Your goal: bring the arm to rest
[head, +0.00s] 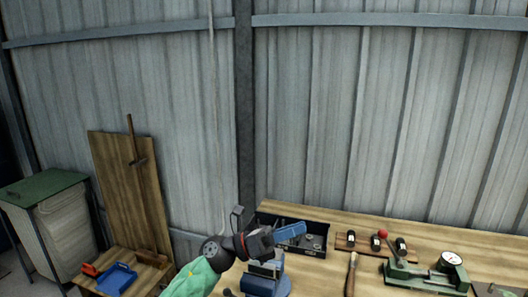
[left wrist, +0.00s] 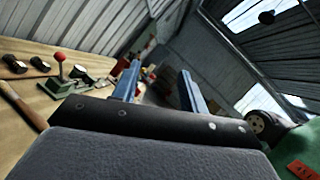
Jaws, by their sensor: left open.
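My left arm, in a green sleeve, comes up from the bottom of the head view. My left gripper (head: 291,231) has blue fingers pointing right, above the workbench (head: 335,275) and in front of a black tray. In the left wrist view my left gripper (left wrist: 160,85) shows two blue fingers spread apart with nothing between them. My right gripper is in neither view.
The black tray (head: 318,252) holds small parts. A blue vise (head: 265,283) stands just below my gripper.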

